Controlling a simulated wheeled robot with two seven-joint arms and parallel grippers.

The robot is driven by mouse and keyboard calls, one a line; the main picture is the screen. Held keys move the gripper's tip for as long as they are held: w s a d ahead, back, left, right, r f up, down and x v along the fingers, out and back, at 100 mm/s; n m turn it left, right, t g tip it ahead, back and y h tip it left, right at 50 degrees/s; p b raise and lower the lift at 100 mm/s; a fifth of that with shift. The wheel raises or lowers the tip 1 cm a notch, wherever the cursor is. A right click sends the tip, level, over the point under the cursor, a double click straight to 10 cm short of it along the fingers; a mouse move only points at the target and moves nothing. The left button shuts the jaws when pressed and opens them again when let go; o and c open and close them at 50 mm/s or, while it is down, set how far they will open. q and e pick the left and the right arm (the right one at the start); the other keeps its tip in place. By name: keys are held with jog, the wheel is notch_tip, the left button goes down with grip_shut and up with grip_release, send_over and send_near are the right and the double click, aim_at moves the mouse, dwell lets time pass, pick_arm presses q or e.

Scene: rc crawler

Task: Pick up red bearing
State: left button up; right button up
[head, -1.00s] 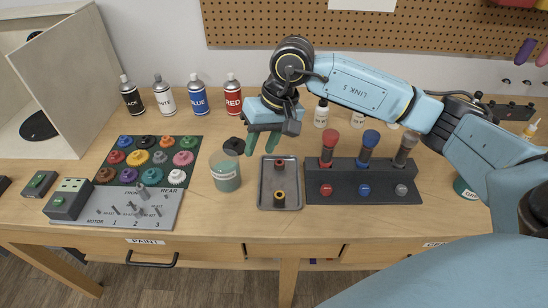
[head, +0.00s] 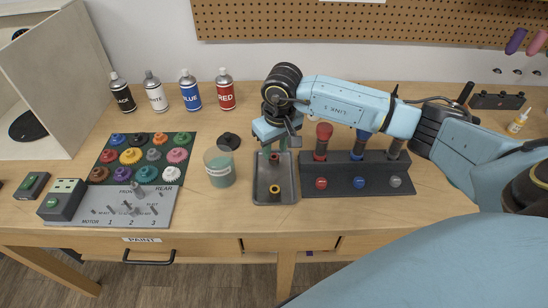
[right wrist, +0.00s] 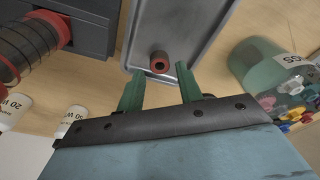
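The small red bearing (head: 275,157) stands in the far part of the grey tray (head: 262,198). It also shows in the right wrist view (right wrist: 159,62), as a dark red ring with a dark hole, near the tray's end. A yellow bearing (head: 275,189) sits nearer to me in the same tray. My right gripper (head: 274,147) is over the tray's far end, close to the red bearing. Its green fingers are open and empty, and in the right wrist view (right wrist: 160,74) the bearing appears between and just beyond the tips. My left gripper is not in view.
A dark rack (head: 336,180) with red, blue and grey-handled tools stands right of the tray.

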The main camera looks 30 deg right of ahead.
aim_at(274, 157)
jog(key=shift+w+f, duration=0.15)
jog(key=shift+f, duration=0.6)
jog(key=shift+w+f, duration=0.1)
jog(key=shift+f, duration=0.65)
jog(key=shift+c, duration=0.5)
